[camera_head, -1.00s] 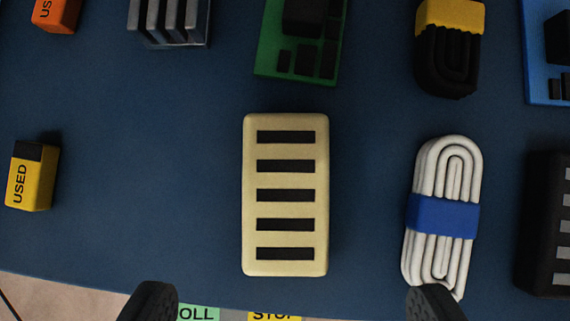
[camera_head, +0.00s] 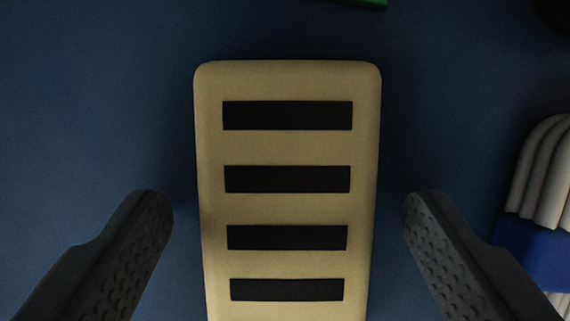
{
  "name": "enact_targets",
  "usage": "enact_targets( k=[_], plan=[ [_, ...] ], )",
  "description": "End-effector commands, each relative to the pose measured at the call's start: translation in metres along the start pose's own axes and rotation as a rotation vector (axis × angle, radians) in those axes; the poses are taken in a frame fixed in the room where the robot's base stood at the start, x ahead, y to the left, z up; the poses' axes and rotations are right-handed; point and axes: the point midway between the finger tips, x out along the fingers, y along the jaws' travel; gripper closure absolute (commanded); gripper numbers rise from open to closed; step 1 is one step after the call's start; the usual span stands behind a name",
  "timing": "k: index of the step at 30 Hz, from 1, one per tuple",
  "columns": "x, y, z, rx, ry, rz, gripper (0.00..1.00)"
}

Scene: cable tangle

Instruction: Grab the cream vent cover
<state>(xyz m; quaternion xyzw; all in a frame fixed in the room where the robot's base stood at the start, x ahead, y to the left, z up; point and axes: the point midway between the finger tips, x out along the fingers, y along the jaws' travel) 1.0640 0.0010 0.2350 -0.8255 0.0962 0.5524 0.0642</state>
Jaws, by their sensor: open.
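The cream vent cover (camera_head: 288,150) lies flat on the dark blue surface, long side running up and down the picture, with several dark slots across it. Its lower end is cut off by the bottom of the frame. My gripper (camera_head: 287,208) is open and empty. One dark textured finger is to the left of the cover and the other to the right, with a gap on each side. Neither finger touches it in this view.
A white cable bundle (camera_head: 546,180) with a blue band (camera_head: 538,252) lies to the right, beyond my right finger. A green board's edge (camera_head: 368,2) shows at the top. A dark object (camera_head: 556,12) sits at the top right corner. The blue surface left of the cover is clear.

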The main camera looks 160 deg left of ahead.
Motion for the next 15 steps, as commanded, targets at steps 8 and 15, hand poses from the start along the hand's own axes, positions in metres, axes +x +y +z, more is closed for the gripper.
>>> enact_targets(
  k=[8, 15],
  plan=[
    [0.0002, 0.0000, -0.0004, 0.000, 0.000, 0.000, 0.37],
    [-0.0001, 0.0000, -0.0005, 0.000, 0.001, 0.000, 0.72]
  ],
)
